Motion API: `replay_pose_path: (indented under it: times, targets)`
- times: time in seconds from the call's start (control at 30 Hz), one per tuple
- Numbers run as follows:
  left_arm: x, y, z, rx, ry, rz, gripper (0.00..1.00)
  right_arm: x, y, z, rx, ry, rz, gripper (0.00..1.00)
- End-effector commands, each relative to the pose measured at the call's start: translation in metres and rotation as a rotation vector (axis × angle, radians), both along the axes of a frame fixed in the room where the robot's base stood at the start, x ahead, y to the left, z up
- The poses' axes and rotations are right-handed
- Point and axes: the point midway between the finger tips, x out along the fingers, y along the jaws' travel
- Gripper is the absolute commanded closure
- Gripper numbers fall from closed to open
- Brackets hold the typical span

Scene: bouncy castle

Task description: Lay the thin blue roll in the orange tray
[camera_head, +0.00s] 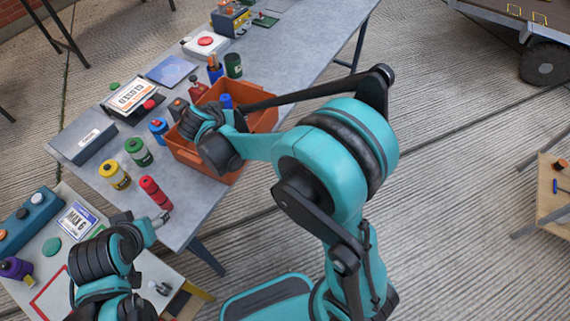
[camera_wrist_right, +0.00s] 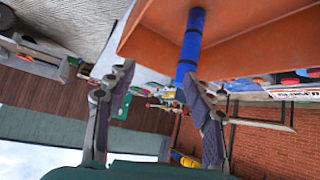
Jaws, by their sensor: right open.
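The orange tray (camera_head: 262,118) stands on the long grey table. The thin blue roll (camera_head: 226,101) shows inside the tray, partly hidden by my right arm. In the right wrist view the blue roll (camera_wrist_right: 191,38) with darker bands lies along the orange tray (camera_wrist_right: 250,45). My right gripper (camera_wrist_right: 158,78) is open there, with one fingertip close to the roll's near end; whether they touch I cannot tell. In the head view its fingers are hard to make out over the tray. My left gripper (camera_head: 164,217) is at the table's near edge, its fingers too small to judge.
A red roll (camera_head: 154,192) lies near my left gripper. A blue panel (camera_head: 171,70) lies beyond.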

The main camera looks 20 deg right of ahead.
Motion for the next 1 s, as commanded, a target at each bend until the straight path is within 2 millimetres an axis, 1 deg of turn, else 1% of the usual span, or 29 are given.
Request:
replay_pose_path:
  times: [0.03,0.07,0.1,0.17,0.2,0.27,0.3,0.37,0.4,0.5,0.6,0.7,0.8,1.0]
  targets:
    - [0.000,0.000,0.000,0.000,0.000,0.000,0.44,-0.019,-0.017,0.013,0.009,0.035,0.022,0.47]
    - [0.000,0.000,0.000,0.000,0.000,0.000,0.44,-0.030,-0.024,0.019,0.014,0.057,0.041,0.47]
    - [0.000,0.000,0.000,0.000,0.000,0.000,0.44,-0.045,-0.033,0.026,0.022,0.082,0.069,0.47]
    - [0.000,0.000,0.000,0.000,0.000,0.000,0.44,-0.069,-0.045,0.035,0.036,0.116,0.110,0.47]
    - [0.000,0.000,0.000,0.000,0.000,0.000,0.44,-0.085,-0.052,0.039,0.045,0.138,0.138,0.47]
    - [0.000,0.000,0.000,0.000,0.000,0.000,0.44,-0.110,-0.061,0.045,0.059,0.162,0.182,0.47]
    - [0.000,0.000,0.000,0.000,0.000,0.000,0.44,-0.126,-0.066,0.048,0.067,0.177,0.211,0.47]
    - [0.000,0.000,0.000,0.000,0.000,0.000,0.44,-0.152,-0.072,0.050,0.081,0.191,0.256,0.47]
    - [0.000,0.000,0.000,0.000,0.000,0.000,0.44,-0.168,-0.075,0.051,0.089,0.199,0.285,0.47]
    - [0.000,0.000,0.000,0.000,0.000,0.000,0.44,-0.206,-0.080,0.048,0.108,0.205,0.357,0.47]
    - [0.000,0.000,0.000,0.000,0.000,0.000,0.44,-0.235,-0.080,0.043,0.120,0.202,0.417,0.47]
    - [0.000,0.000,0.000,0.000,0.000,0.000,0.44,-0.255,-0.079,0.038,0.126,0.193,0.461,0.47]
    - [0.000,0.000,0.000,0.000,0.000,0.000,0.44,-0.265,-0.078,0.035,0.129,0.186,0.487,0.47]
    - [0.000,0.000,0.000,0.000,0.000,0.000,0.44,-0.268,-0.077,0.033,0.128,0.182,0.500,0.47]
